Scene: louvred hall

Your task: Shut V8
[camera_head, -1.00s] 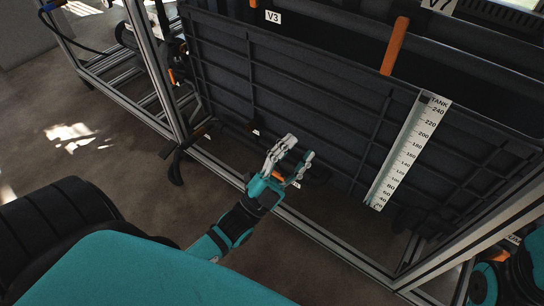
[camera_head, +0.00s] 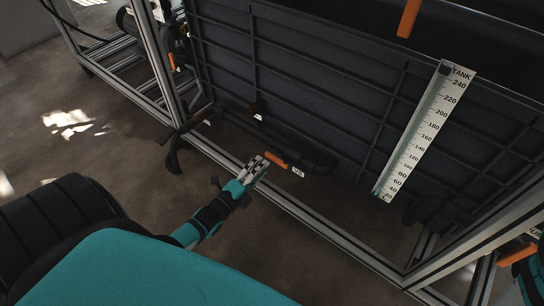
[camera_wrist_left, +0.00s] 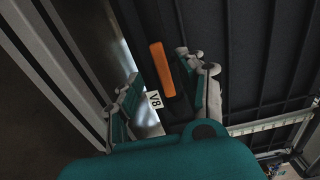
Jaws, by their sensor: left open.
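The V8 valve's orange lever (camera_head: 276,160) sits low under the tank, behind the frame's lower rail. Its white V8 tag (camera_head: 298,171) is at the lever's right end. The lever looks roughly in line with the dark pipe beside it. My left gripper (camera_head: 257,168) is open, just left of the lever. In the left wrist view, the lever (camera_wrist_left: 161,68) shows between the two spread fingers, with the tag (camera_wrist_left: 155,99) below it. I cannot tell whether the fingers touch the lever.
The dark ribbed tank wall (camera_head: 320,85) rises behind, with a white level scale (camera_head: 425,130). The metal lower rail (camera_head: 310,222) runs close below my left gripper. Another orange lever (camera_head: 409,17) hangs at the top. The floor at left is open.

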